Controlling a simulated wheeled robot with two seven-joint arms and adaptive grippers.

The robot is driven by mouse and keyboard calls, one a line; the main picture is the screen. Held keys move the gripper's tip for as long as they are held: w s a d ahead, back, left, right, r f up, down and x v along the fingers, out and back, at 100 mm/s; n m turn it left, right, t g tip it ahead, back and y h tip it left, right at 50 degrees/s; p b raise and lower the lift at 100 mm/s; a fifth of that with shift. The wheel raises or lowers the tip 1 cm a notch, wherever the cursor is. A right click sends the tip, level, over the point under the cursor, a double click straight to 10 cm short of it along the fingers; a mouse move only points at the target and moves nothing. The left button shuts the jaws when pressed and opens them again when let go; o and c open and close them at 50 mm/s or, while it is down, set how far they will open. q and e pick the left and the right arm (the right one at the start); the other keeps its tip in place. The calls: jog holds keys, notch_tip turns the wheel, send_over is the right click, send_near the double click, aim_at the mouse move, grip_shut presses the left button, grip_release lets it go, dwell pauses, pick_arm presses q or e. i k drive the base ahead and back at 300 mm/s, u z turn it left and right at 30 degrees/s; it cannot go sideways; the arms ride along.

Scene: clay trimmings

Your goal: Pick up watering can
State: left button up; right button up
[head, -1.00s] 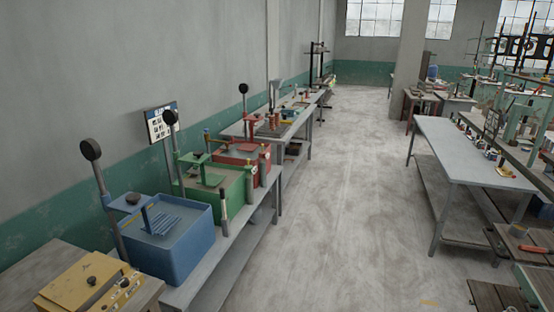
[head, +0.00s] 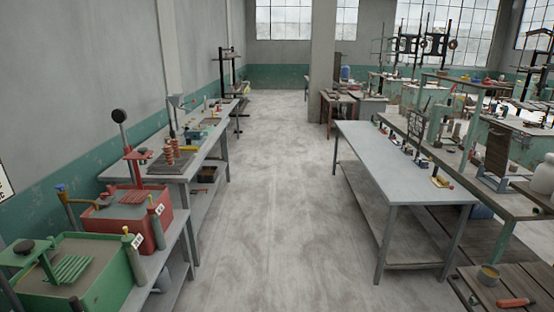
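I cannot make out a watering can for certain in the head view. A small blue container (head: 346,73) stands far off at the back, too small to identify. A pale grey-blue object (head: 162,279) sits low beside the left bench, partly hidden, and I cannot tell what it is. Neither of my grippers is in view.
A red box (head: 132,217) and a green box (head: 75,275) stand on the left bench. A cluttered worktable (head: 190,165) lies beyond. A long grey table (head: 395,165) stands right of the clear concrete aisle (head: 275,190). A pillar (head: 322,60) rises at the back.

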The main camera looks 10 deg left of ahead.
aim_at(163, 283)
jog(key=u, duration=0.05)
jog(key=i, duration=1.9)
jog(key=u, duration=1.1)
jog(key=i, duration=1.25)
jog(key=u, duration=1.3)
jog(key=i, duration=0.4)
jog(key=u, duration=0.1)
